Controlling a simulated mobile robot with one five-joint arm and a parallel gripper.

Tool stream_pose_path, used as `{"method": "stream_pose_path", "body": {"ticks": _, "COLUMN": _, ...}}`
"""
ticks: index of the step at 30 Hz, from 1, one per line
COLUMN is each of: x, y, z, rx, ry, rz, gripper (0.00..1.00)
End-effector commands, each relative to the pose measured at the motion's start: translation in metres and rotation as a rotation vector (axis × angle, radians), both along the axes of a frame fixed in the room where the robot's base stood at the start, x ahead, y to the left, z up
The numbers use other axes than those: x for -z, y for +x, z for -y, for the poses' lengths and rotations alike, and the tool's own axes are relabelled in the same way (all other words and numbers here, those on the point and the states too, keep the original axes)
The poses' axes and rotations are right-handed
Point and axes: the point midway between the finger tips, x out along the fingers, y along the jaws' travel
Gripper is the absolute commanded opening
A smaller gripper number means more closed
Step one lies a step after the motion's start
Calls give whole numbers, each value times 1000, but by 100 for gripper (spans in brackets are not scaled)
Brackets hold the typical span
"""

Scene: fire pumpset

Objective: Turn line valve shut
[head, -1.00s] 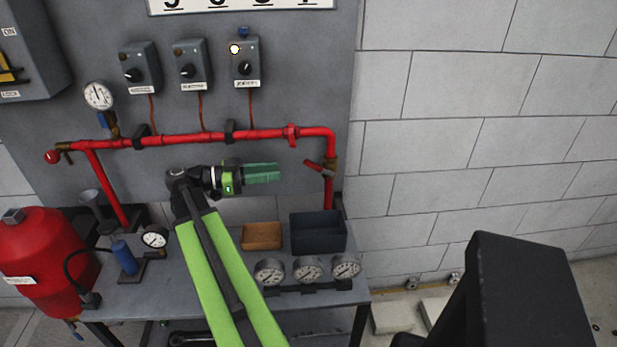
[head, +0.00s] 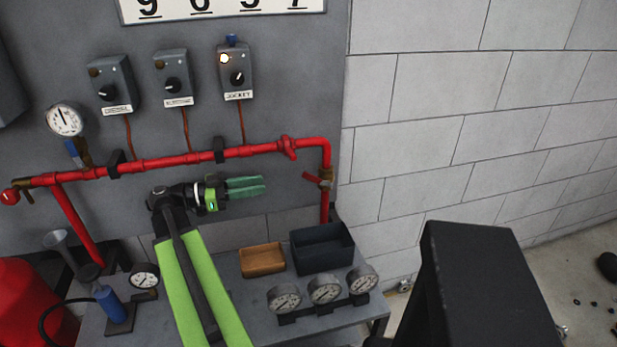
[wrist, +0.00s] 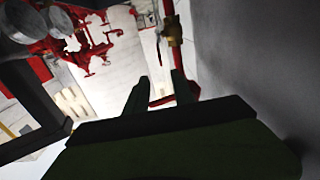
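The line valve (head: 325,184) is a brass body on the red vertical pipe at the right end of the pipe run. In the wrist view the brass valve (wrist: 174,30) is at the top, beyond the fingers. The fingers are apart and hold nothing.
A red pipe (head: 190,159) runs along the grey panel above my arm. A wooden tray (head: 262,261), a dark bin (head: 322,250) and gauges (head: 325,290) stand on the bench below. Control boxes (head: 236,75) hang above. A block wall lies to the right.

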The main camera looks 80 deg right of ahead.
Motion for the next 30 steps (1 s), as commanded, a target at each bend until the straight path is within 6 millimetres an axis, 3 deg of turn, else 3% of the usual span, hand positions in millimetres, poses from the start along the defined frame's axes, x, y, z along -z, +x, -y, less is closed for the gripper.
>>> {"method": "stream_pose_path", "body": {"ticks": 15, "x": 0, "y": -121, "z": 56, "rx": 15, "ry": 0, "rz": 0, "gripper": 30}}
{"method": "stream_pose_path", "body": {"ticks": 21, "x": 0, "y": -144, "z": 67, "rx": 14, "ry": 0, "rz": 0, "gripper": 30}}
{"method": "stream_pose_path", "body": {"ticks": 30, "x": 0, "y": -149, "z": 70, "rx": 12, "ry": 0, "rz": 0, "gripper": 30}}
